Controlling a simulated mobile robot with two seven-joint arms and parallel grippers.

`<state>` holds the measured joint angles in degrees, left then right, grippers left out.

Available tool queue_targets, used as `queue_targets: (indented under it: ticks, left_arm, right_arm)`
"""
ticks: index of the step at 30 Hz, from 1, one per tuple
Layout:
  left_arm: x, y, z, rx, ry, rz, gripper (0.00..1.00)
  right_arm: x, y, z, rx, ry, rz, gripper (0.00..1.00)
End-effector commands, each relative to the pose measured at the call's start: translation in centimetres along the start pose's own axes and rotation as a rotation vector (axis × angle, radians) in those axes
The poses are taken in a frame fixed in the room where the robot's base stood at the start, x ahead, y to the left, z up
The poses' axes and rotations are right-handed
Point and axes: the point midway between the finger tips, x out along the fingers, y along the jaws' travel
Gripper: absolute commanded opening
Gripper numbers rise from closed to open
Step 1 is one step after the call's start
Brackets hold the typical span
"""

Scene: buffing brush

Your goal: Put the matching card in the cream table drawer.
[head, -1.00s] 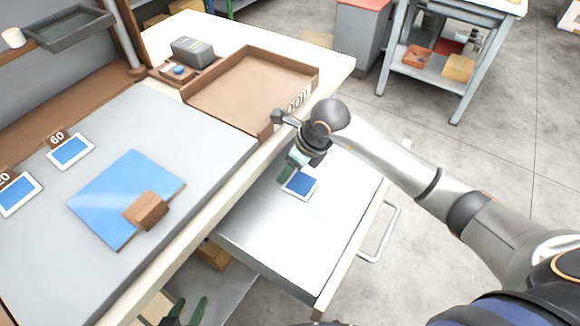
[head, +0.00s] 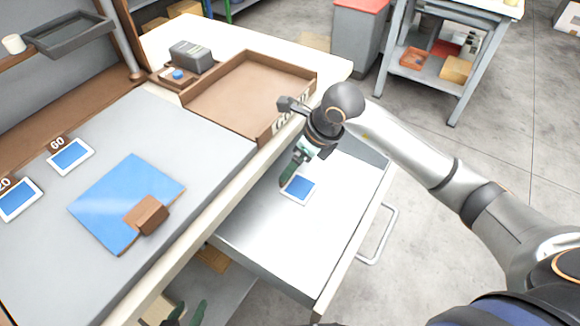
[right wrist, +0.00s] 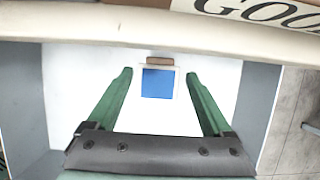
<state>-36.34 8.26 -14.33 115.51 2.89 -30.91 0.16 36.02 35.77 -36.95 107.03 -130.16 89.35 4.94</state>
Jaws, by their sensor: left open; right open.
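A small white-bordered card with a blue face (head: 298,189) lies flat in the open table drawer (head: 275,240), near its far end. The card also shows in the right wrist view (right wrist: 158,84), with a brown tab at its top edge. My right gripper (head: 292,170) is above the drawer beside the card. In the right wrist view its green fingers (right wrist: 158,85) are spread wide, with the card between and beyond them, untouched. My left gripper (head: 187,312) is open and empty at the bottom edge of the head view. Two similar cards, 60 (head: 70,156) and one partly cut off (head: 17,199), lie on the grey mat.
A blue square sheet (head: 115,205) with a brown block (head: 147,215) lies on the mat (head: 190,130). A brown tray marked with lettering (head: 250,90) stands on the table behind the drawer. A grey box (head: 191,54) is beside it. The drawer's front part is clear.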

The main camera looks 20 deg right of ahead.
Motion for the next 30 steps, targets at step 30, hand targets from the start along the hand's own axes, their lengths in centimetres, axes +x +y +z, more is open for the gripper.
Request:
queue_targets:
  ticks: [30]
  left_arm:
    - [-0.2,0.3,-1.0,0.002,0.011,0.005,0.5]
  right_arm:
    - [-6.1,1.1,0.1,0.0,-0.014,0.046,0.85]
